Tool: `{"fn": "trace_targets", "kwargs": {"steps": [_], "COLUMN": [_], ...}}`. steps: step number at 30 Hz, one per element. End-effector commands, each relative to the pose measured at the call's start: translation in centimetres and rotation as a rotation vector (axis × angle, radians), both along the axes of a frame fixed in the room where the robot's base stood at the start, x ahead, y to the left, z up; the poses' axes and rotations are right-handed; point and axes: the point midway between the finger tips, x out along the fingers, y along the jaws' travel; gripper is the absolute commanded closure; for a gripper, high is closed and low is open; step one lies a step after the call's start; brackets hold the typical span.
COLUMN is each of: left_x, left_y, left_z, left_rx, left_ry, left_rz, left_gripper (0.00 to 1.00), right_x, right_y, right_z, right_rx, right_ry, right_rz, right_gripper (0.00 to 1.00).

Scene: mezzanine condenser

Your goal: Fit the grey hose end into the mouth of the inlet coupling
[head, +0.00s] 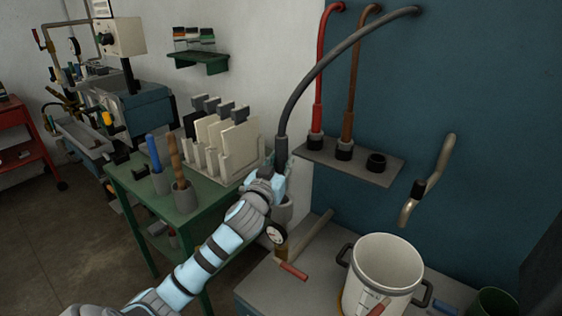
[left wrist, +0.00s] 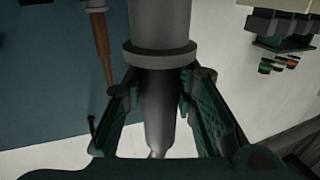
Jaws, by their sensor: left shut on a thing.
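The grey hose (head: 322,66) arches down from the blue wall panel, and its end hangs left of the grey shelf (head: 352,170). My left gripper (head: 280,160) is shut around the hose end, which points downward. In the left wrist view the grey hose end (left wrist: 158,105) with its wide collar sits between the fingers (left wrist: 160,112). An empty black coupling (head: 376,162), seemingly the inlet coupling, stands at the right of the shelf with its mouth upward. The hose end is apart from it, to its left. My right gripper is not in view.
A red hose (head: 319,80) and a brown hose (head: 354,85) sit in two black couplings on the shelf, left of the empty one. A bent metal pipe (head: 436,175) is at right. A white pot (head: 385,272) stands below. A green table (head: 200,200) with a plate rack is at left.

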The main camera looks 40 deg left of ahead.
Motion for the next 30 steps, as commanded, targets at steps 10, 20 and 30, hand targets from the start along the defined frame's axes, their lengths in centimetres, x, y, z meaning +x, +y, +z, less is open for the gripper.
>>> {"fn": "trace_targets", "kwargs": {"steps": [10, 20, 30], "left_x": [0.0, 0.0, 0.0], "left_y": [0.0, -0.1, 0.0], "left_z": [-4.1, -7.5, -8.8], "left_rx": [0.001, 0.0, 0.001], "left_ry": [0.0, -0.001, -0.001], "left_rz": [-0.001, -0.002, -0.001], "left_gripper": [1.0, 1.0, 1.0], "right_x": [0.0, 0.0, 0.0], "right_y": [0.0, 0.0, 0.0], "right_z": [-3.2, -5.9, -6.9], "right_rx": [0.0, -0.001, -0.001], "right_ry": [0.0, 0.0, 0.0], "right_rz": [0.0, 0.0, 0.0], "right_gripper": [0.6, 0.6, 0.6]}}
